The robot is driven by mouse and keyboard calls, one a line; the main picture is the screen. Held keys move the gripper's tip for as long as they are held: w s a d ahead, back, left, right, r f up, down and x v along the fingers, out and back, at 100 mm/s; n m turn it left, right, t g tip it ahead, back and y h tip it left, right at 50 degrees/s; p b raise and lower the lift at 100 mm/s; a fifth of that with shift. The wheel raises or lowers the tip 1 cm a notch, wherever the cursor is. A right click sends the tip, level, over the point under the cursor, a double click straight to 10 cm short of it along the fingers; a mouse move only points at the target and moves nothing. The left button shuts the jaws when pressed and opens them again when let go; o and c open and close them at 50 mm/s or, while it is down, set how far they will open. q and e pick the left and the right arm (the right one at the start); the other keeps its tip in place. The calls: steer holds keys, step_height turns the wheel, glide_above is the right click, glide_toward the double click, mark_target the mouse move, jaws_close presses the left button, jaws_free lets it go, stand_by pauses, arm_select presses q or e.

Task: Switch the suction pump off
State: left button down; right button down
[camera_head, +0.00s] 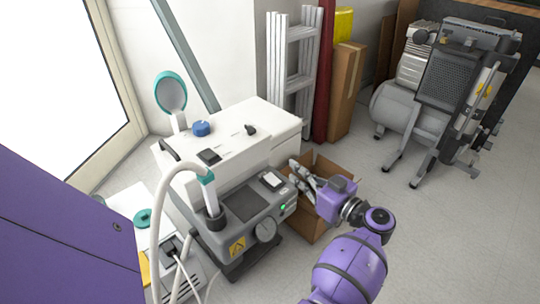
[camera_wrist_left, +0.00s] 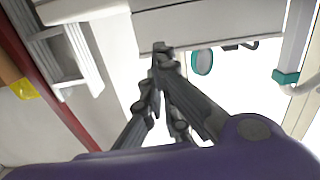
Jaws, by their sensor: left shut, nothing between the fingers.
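The suction pump (camera_head: 215,240) is a grey box in the head view. It has a pressure gauge (camera_head: 264,229) on its front, a yellow warning label (camera_head: 237,246) and a thick pale hose (camera_head: 158,215) with a teal end. A small green light (camera_head: 283,207) glows on its right front side. A white-topped block (camera_head: 271,180) sits on its top. My left gripper (camera_head: 293,165) is shut and empty, beyond the pump's right back corner. In the left wrist view its fingers (camera_wrist_left: 160,60) point toward the white cabinet. My right gripper is out of view.
A white cabinet (camera_head: 262,115) stands behind the pump, with a blue knob (camera_head: 201,129) and a round mirror on top. An open cardboard box (camera_head: 310,228) is below my left gripper. A ladder (camera_head: 298,75) and a compressor (camera_head: 445,95) stand behind.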

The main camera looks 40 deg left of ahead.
arm_select(q)
steer(key=shift+w+d+f+g+h, duration=0.2)
steer(key=shift+d+g+h, duration=0.1)
steer(key=shift+d+g, duration=0.3)
steer(key=shift+d, duration=0.1)
